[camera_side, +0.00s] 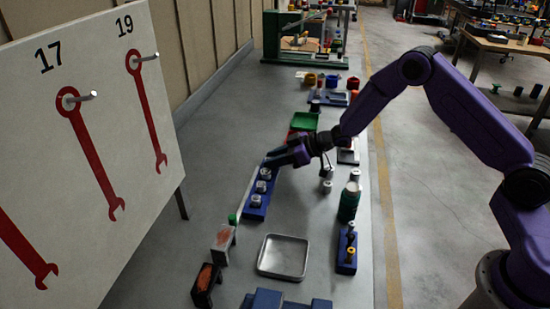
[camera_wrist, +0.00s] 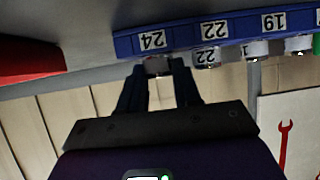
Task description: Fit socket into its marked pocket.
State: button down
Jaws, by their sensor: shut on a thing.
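A long blue socket rail (camera_side: 253,211) lies on the grey bench with several silver sockets standing along it. In the wrist view the rail (camera_wrist: 185,36) carries white labels reading 24, 22, 22 and 19, with sockets beside the 22 and 19 labels. My gripper (camera_side: 270,160) is at the far end of the rail. In the wrist view my gripper (camera_wrist: 158,70) is shut on a silver socket (camera_wrist: 157,65) at the label 24. The fingers hide most of this socket. I cannot tell whether it is seated in the pocket or just above it.
A metal tray (camera_side: 283,273), a dark green can (camera_side: 348,203) and a blue tool holder (camera_side: 346,265) stand nearer the camera. Loose silver cylinders (camera_side: 327,180) stand right of the rail. A green bin (camera_side: 304,122) is behind the gripper. A wrench board (camera_side: 110,180) stands at left.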

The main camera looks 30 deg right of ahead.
jog(key=c, duration=1.1)
grip_release()
jog(key=shift+s+d+r, duration=0.15)
jog(key=shift+r, duration=0.1)
jog(key=v, duration=1.2)
jog(key=s+a+r+g+h, duration=0.1)
jog(key=s+a+r+h, duration=0.15)
jog(key=s, duration=0.35)
jog(key=s+a+r+g+h, duration=0.1)
jog(key=s+a+r+h, duration=0.15)
jog(key=s, duration=0.25)
jog(key=s+d+r+n+g+h, duration=0.1)
jog(key=s+g, duration=0.1)
jog(key=s, duration=0.6)
jog(key=s+d+n+g+h, duration=0.1)
jog(key=s+d+g, duration=0.1)
jog(key=s, duration=0.7)
jog(key=s+d+r+n+g+h, duration=0.1)
jog(key=s+d+g, duration=0.1)
jog(key=s, duration=0.7)
jog(key=shift+d+r+h, duration=0.15)
jog(key=shift+r+h, duration=0.15)
